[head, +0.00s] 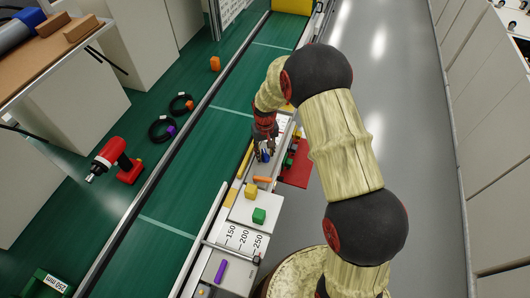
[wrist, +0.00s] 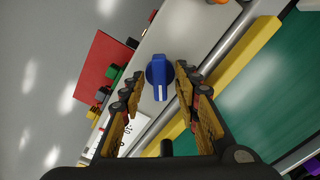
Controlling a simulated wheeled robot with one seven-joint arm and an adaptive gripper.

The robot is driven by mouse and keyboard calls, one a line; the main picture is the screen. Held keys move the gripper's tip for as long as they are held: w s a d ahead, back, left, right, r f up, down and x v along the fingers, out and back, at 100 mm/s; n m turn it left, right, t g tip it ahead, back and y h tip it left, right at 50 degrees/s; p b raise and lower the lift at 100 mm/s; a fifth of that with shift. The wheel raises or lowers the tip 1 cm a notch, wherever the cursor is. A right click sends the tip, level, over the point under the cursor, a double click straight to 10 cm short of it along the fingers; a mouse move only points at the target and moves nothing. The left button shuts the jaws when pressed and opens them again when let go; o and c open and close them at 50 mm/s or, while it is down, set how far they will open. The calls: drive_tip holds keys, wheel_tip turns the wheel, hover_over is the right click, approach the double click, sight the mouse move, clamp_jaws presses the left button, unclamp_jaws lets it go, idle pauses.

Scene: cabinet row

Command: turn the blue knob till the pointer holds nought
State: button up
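The blue knob (wrist: 160,72) with a white line on its face sits on a pale panel in the wrist view. My gripper (wrist: 158,78) is open, with one finger on each side of the knob. A small gap shows between each finger and the knob. A white dial card (wrist: 150,133) with a "-10" mark shows partly behind the left finger; its pointer cannot be made out. In the head view my gripper (head: 265,150) is over the narrow panel, and the knob is mostly hidden by it.
A red plate (head: 296,172) with several small coloured blocks lies right of the panel. A yellow bar (wrist: 240,60) runs beside the panel. Grey floor (head: 400,120) is clear at right.

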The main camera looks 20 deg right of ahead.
sight(266, 155)
wheel_tip(266, 155, up, 12)
idle(0.6)
idle(0.4)
drive_tip(key=s+r+t, duration=0.2)
drive_tip(key=s+r, duration=1)
drive_tip(key=s, duration=0.3)
drive_tip(key=s+r+t, duration=0.3)
drive_tip(key=s+r, duration=0.9)
drive_tip(key=s, duration=0.3)
drive_tip(key=shift+r+t, duration=0.3)
drive_tip(key=shift+r, duration=0.1)
